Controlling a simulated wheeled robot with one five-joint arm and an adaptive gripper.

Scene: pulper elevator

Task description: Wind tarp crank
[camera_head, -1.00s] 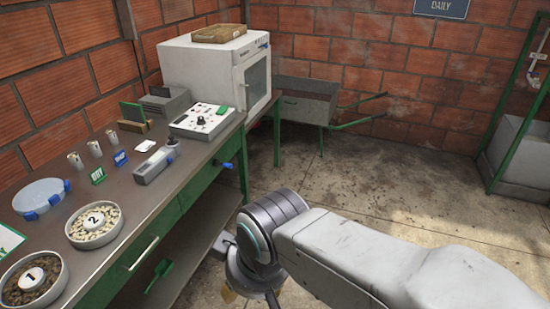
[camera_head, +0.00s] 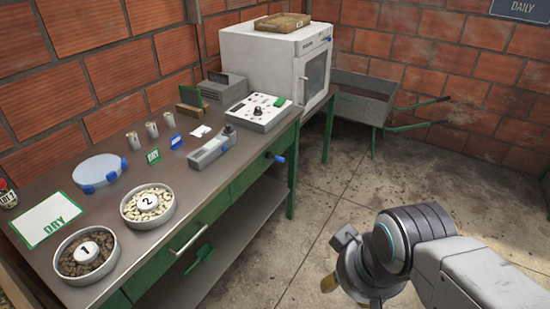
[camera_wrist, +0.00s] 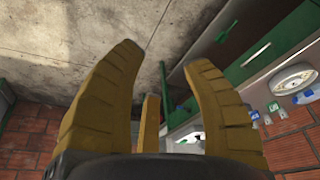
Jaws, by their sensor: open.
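I cannot make out a tarp or a tarp crank in either current view. My gripper (camera_wrist: 160,68) is open and empty in the wrist view, its ribbed yellow fingers spread apart over the concrete floor and beside the green bench. In the head view my gripper (camera_head: 330,284) hangs at the lower right, in front of the bench, with only a bit of yellow finger showing. A blue knob (camera_head: 279,159) sticks out from the bench's front edge; I cannot tell what it works.
The green bench (camera_head: 215,210) runs along the left with bowls of beans (camera_head: 147,203), a grey device (camera_head: 212,148), a control box (camera_head: 259,112) and a white oven (camera_head: 270,58). A wheelbarrow (camera_head: 362,97) stands by the back wall. The floor (camera_head: 440,175) at right is clear.

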